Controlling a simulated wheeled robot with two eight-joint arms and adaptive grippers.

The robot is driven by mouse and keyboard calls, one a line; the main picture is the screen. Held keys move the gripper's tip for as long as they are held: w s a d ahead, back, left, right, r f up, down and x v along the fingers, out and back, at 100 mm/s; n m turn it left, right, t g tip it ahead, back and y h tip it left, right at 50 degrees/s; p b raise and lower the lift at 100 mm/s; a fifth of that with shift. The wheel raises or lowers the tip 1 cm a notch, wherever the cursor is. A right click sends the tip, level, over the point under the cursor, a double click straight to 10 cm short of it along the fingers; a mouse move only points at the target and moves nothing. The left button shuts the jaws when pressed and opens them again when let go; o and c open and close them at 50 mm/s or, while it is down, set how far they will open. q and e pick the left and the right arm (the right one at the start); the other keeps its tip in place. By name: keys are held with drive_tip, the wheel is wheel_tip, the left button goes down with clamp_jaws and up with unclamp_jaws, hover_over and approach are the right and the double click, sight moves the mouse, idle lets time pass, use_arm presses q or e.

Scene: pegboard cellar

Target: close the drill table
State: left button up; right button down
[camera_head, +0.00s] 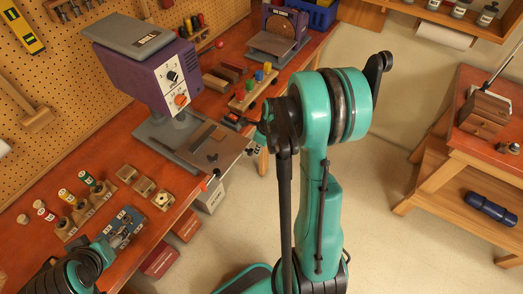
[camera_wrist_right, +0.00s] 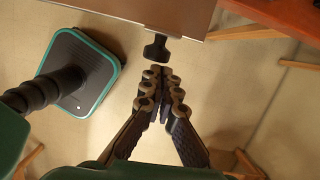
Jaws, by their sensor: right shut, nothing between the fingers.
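The purple drill press (camera_head: 150,65) stands on the orange bench. Its flat grey drill table (camera_head: 212,150) juts out past the bench's front edge. In the right wrist view the plate (camera_wrist_right: 190,12) crosses the top, with a black knob (camera_wrist_right: 156,48) under its edge. My right gripper (camera_wrist_right: 163,82) is shut and empty, its fingertips just short of the knob in that view; I cannot tell whether they touch. In the head view my right arm mostly hides this gripper near the plate's right edge.
Small wooden blocks and colour-labelled items lie near the front. A second workbench (camera_head: 470,115) is at the right. Open floor lies between the benches.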

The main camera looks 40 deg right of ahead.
sight(228, 137)
drive_tip(key=w+a, duration=0.1)
drive_tip(key=w, duration=0.3)
drive_tip(key=w+a+b, duration=0.1)
drive_tip(key=w+a, duration=0.1)
drive_tip(key=w, duration=0.2)
drive_tip(key=w+a+b, duration=0.1)
drive_tip(key=w+a, duration=0.1)
drive_tip(key=w, duration=0.2)
drive_tip(key=shift+w, duration=0.2)
drive_tip(key=shift+w+a+r, duration=0.1)
drive_tip(key=shift+w, duration=0.05)
